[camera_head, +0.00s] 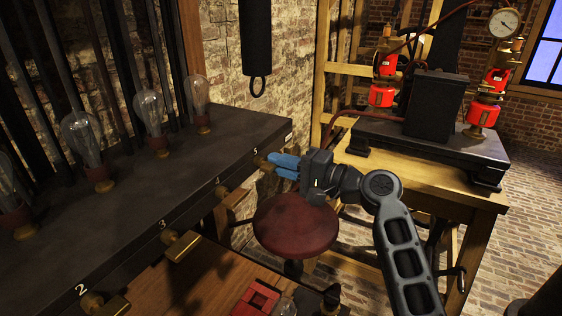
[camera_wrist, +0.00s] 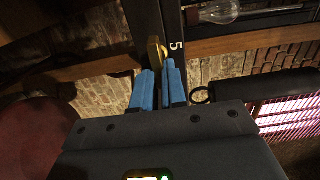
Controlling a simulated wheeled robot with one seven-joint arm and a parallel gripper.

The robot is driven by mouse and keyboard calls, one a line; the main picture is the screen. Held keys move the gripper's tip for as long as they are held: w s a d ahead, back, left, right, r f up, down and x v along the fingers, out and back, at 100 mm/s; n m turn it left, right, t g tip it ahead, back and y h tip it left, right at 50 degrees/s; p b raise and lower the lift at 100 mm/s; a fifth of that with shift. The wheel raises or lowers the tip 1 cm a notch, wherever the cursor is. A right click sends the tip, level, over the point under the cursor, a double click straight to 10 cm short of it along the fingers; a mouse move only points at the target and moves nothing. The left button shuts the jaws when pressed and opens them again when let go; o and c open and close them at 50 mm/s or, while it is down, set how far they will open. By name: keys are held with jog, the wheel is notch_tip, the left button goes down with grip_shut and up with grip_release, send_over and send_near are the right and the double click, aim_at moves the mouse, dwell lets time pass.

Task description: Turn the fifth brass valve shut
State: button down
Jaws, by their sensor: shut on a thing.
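The fifth brass valve (camera_head: 261,161) sits on the front edge of the dark bench, below the label 5. It also shows in the wrist view (camera_wrist: 153,48), just beyond my fingertips beside the white 5. My gripper (camera_head: 272,165) has blue fingers and reaches the valve from the right. Its fingers are shut on the valve's handle, which they mostly hide. In the wrist view the two fingers (camera_wrist: 160,70) stand a little apart. The handle's exact angle cannot be told.
Brass valves 4 (camera_head: 232,195), 3 (camera_head: 184,245) and 2 (camera_head: 112,304) line the same edge. Glass bulbs (camera_head: 148,108) stand on the bench. A round red stool (camera_head: 295,226) is below my gripper. A wooden table (camera_head: 425,178) with red-banded apparatus stands at right.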

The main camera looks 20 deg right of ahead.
dwell(0.3)
jog(key=c, duration=1.2)
grip_release()
jog(key=shift+d, duration=0.1)
jog(key=b+v, duration=0.2)
jog(key=v, duration=0.5)
jog(key=shift+s+d, duration=0.2)
jog(key=shift+s, duration=0.1)
jog(key=shift+f, duration=0.1)
